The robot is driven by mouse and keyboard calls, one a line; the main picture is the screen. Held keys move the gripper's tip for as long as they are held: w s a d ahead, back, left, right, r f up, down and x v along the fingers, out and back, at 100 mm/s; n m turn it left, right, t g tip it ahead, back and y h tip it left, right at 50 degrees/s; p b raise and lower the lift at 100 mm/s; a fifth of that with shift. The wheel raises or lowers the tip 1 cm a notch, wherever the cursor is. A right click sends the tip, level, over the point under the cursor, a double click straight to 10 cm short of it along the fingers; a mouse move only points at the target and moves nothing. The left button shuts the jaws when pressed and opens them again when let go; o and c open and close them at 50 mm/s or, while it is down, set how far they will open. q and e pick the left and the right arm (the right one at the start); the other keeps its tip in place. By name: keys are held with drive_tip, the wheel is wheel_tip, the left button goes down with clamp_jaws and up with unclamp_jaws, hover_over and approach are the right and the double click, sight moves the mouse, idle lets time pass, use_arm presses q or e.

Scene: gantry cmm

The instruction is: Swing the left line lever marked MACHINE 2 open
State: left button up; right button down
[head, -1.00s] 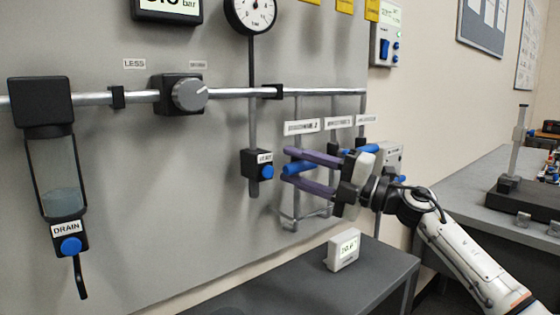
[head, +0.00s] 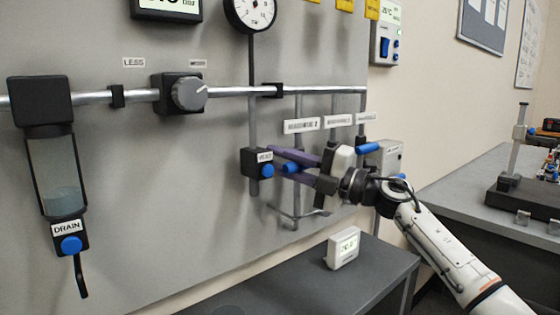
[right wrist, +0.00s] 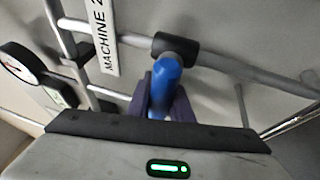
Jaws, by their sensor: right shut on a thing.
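The left line lever has a blue handle, which shows in the head view (head: 290,168) below the left white label (head: 301,126). In the right wrist view the handle (right wrist: 166,80) runs out from a black valve body (right wrist: 176,48) on a grey pipe. The label beside it reads MACHINE 2 (right wrist: 101,35). My right gripper (head: 278,163) has purple fingers shut on the handle, one on each side. These fingers (right wrist: 163,104) hide part of the handle in the wrist view. My left gripper is not in view.
A black valve block with a blue knob (head: 267,170) sits just left of my right fingertips. Another blue lever (head: 368,148) is behind my gripper to the right. A small white display (head: 343,247) stands on the grey table (head: 300,282) below.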

drive_tip(key=shift+f+n, duration=0.1)
drive_tip(key=shift+n, duration=0.2)
drive_tip(key=f+n, duration=0.1)
drive_tip(key=n, duration=0.1)
drive_tip(key=n+g+h+p, duration=0.1)
drive_tip(key=shift+d+f+n+g+p, duration=0.1)
drive_tip(key=shift+f+n+g+p, duration=0.2)
drive_tip(key=shift+f+n, duration=0.1)
drive_tip(key=shift+w+d+f+n+h+p, duration=0.15)
drive_tip(key=shift+f+n+h, duration=0.2)
drive_tip(key=shift+n, duration=0.25)
drive_tip(key=shift+w+d+f+n+h+p, duration=0.15)
drive_tip(key=shift+f+n+h, duration=0.15)
drive_tip(key=shift+n, duration=0.3)
drive_tip(key=shift+s+a+f+g, duration=0.1)
drive_tip(key=shift+g, duration=0.2)
drive_tip(key=c, duration=1.6)
unclamp_jaws()
drive_tip(key=b+v, duration=0.1)
drive_tip(key=v, duration=0.9)
drive_tip(key=shift+s, duration=0.1)
drive_tip(key=shift+c, duration=0.2)
